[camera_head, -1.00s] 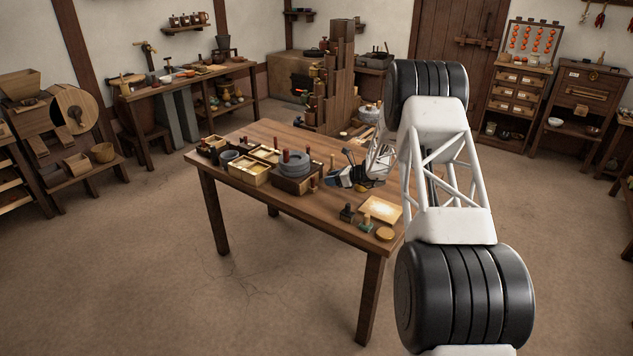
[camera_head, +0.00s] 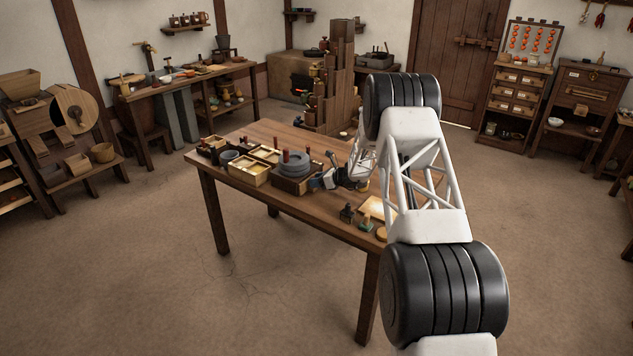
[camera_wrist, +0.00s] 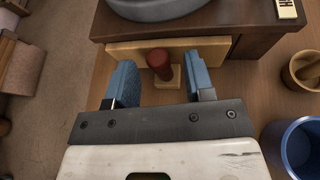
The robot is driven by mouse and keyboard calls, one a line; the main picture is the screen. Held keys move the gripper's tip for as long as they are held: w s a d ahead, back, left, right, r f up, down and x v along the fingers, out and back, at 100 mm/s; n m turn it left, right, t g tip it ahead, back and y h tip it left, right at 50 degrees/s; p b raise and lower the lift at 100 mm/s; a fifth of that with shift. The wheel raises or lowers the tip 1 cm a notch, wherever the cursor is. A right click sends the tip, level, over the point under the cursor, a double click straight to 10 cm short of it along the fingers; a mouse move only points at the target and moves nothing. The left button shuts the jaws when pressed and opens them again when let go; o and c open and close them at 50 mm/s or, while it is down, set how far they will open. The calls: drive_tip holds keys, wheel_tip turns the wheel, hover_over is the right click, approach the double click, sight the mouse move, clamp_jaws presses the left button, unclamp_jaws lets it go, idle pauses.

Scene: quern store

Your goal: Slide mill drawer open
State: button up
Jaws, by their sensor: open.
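The mill is a dark wooden box (camera_head: 293,183) with a grey round stone (camera_head: 292,163) on top, standing on the table. In the wrist view the stone's underside edge (camera_wrist: 165,8) shows at the top. Below it is the pale front of the mill drawer (camera_wrist: 185,46), which looks closed or nearly so. A dark red knob (camera_wrist: 159,63) stands out from the drawer's middle. My gripper (camera_wrist: 160,82) is open, with one blue-grey finger on each side of the knob and a gap to both. In the head view my gripper (camera_head: 326,180) is at the mill's right side.
On the table (camera_head: 330,222), pale wooden trays (camera_head: 249,173) stand left of the mill. Small dark weights (camera_head: 347,212) and a pale board (camera_head: 378,209) lie towards the right. A blue cup (camera_wrist: 300,148) and a wooden mortar (camera_wrist: 303,70) stand right of my gripper.

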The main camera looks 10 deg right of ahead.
drive_tip(key=shift+w+a, duration=0.15)
drive_tip(key=shift+a, duration=0.05)
drive_tip(key=shift+c, duration=0.5)
clamp_jaws()
drive_tip(key=shift+s+d, duration=3.3)
drive_tip(key=shift+d, duration=0.05)
drive_tip(key=shift+o, duration=0.5)
unclamp_jaws()
drive_tip(key=shift+v, duration=3.85)
